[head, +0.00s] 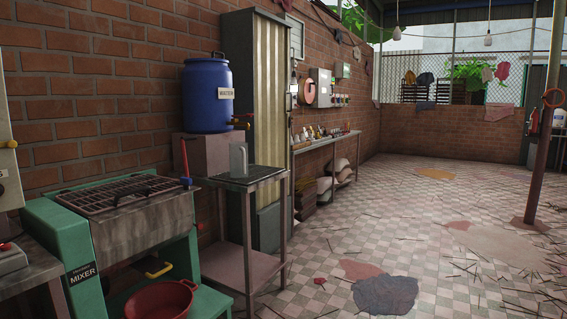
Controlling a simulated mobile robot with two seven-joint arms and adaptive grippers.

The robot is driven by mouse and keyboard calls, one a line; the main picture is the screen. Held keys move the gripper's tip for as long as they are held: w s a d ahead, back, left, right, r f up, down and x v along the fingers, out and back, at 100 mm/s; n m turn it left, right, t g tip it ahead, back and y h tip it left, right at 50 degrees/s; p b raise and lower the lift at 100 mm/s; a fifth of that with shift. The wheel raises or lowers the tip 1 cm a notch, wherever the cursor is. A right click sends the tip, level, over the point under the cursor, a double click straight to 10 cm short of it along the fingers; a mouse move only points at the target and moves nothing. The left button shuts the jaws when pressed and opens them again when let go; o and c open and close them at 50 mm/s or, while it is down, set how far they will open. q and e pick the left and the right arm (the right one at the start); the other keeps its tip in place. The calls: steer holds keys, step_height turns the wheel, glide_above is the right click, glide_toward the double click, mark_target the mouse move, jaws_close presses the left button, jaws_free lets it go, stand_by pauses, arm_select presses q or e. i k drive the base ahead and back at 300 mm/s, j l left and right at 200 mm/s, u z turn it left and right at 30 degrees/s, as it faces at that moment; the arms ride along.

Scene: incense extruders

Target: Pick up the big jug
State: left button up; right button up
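A grey jug (238,160) stands upright on the small dark-topped metal stand (262,172), beside the mixer. Its body is tall and plain, and a handle shows on its right side. No other jug shows clearly in the head view, so I cannot compare sizes. Neither of my grippers is in view.
A green mixer (140,215) with a grated top stands at left, with a red basin (160,300) below. A blue water barrel (207,95) sits on a block behind the jug. A tall metal cabinet (253,110) stands behind. The tiled floor (350,240) at right is mostly open, with scattered sticks.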

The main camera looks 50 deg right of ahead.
mark_target(239, 154)
steer(key=z, duration=1.2)
steer(key=i+l, duration=0.1)
steer(key=i, duration=0.25)
steer(key=i+l+z, duration=0.1)
steer(key=i, duration=0.25)
